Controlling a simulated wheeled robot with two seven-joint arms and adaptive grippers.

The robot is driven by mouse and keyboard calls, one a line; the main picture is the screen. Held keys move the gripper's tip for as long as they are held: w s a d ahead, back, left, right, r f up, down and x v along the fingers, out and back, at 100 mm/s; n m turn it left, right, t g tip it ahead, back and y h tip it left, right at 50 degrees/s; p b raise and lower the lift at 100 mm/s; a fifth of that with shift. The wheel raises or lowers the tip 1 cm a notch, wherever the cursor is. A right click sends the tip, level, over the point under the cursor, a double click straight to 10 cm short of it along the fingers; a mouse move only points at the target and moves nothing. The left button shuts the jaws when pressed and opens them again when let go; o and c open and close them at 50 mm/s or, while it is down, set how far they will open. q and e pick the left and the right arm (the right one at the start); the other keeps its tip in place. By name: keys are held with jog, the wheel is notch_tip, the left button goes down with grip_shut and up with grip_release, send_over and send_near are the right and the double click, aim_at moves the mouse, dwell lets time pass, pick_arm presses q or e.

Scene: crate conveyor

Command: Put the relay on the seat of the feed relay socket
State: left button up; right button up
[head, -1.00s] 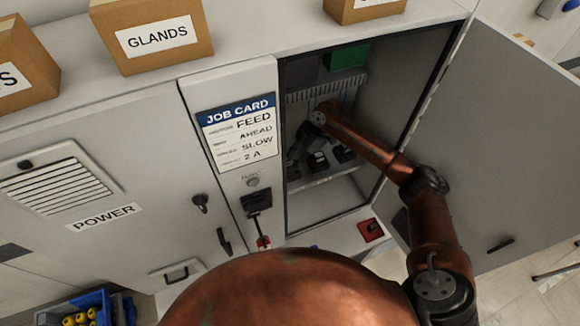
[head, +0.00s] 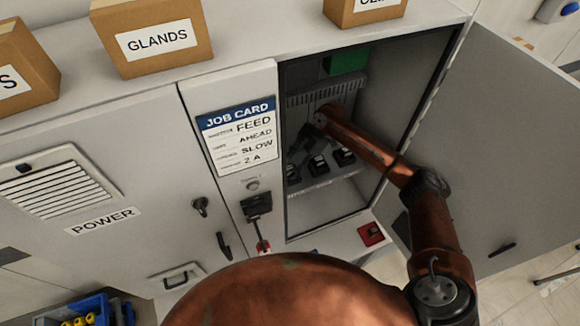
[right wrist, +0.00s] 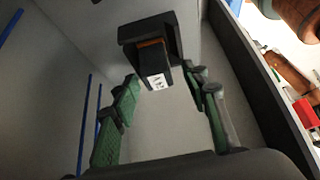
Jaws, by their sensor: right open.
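My right gripper (head: 299,148) reaches into the open cabinet, over a row of small black units. One unit (head: 318,165) stands just beside it and another (head: 343,156) is further right. In the right wrist view my right gripper (right wrist: 161,75) is open, with its green finger pads apart. A black block with a brown-orange band and a white marked end (right wrist: 156,70) shows between and just beyond the fingertips, on a wider black base (right wrist: 150,30). I cannot tell whether it is the relay seated on a socket. My left gripper is not in view.
The cabinet door (head: 510,150) is swung open at the right. A job card (head: 237,133) reading FEED, AHEAD, SLOW, 2 A is on the panel left of the opening. A green block (head: 348,59) is high inside. Cardboard boxes, one labelled GLANDS (head: 155,38), stand on top.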

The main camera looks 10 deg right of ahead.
jog(key=p+v, duration=0.5)
jog(key=v, duration=0.6)
